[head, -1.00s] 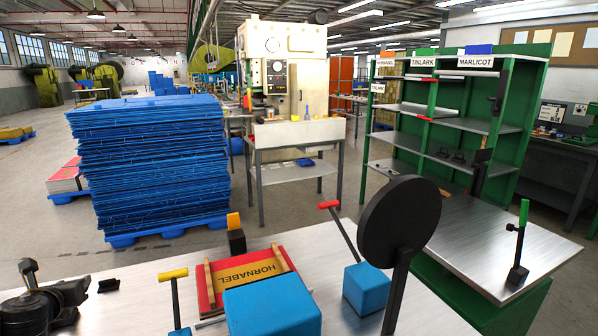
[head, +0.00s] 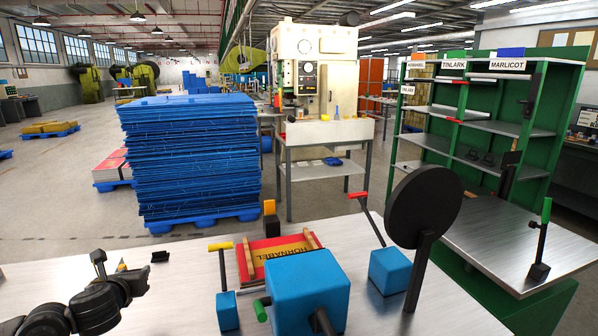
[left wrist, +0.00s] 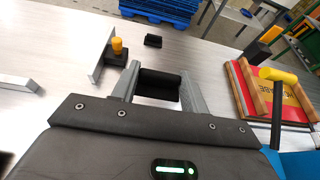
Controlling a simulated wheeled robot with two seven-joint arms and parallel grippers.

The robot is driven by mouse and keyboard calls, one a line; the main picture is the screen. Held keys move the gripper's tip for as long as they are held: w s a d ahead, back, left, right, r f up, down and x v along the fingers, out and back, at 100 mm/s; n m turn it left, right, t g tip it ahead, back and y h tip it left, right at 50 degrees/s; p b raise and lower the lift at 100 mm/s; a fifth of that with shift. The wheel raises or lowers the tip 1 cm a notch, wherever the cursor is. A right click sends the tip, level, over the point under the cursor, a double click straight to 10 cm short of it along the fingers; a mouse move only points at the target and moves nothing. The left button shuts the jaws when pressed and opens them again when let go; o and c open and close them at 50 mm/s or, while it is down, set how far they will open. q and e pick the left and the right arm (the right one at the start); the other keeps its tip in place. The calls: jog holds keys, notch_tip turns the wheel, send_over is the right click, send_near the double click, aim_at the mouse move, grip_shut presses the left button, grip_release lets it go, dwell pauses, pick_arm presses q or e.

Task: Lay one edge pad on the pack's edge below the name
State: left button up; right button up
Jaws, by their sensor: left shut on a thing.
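The pack (head: 262,268) lies on the near metal table in the head view. It is red with a yellow label reading HORNABEL and a wooden strip along each side; a blue block hides its near part. My left gripper (head: 135,285) is left of the pack, apart from it. In the left wrist view its grey fingers (left wrist: 158,88) are shut on a black edge pad (left wrist: 160,80). A second black edge pad (left wrist: 153,41) lies on the table beyond, and also shows in the head view (head: 160,256). The pack (left wrist: 262,92) shows at right. My right gripper is not seen.
Blue blocks (head: 307,285) (head: 390,271) and a yellow-handled lever (head: 221,265) stand around the pack. A black disc on a post (head: 424,206) rises at right.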

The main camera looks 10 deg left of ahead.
pick_arm(q)
jog(key=d+r+m+h, duration=0.2)
jog(key=d+r, duration=0.3)
jog(key=d, duration=1)
jog(key=w+d+r+m+t+h, duration=0.1)
jog(key=d+r+m+h, duration=0.2)
jog(key=d, duration=1.3)
notch_tip(320, 180, up, 3)
jog(key=shift+w+d+f+m+h, duration=0.1)
jog(key=shift+w+d+m+h, duration=0.15)
jog(key=shift+h, duration=0.35)
jog(key=shift+a, duration=0.1)
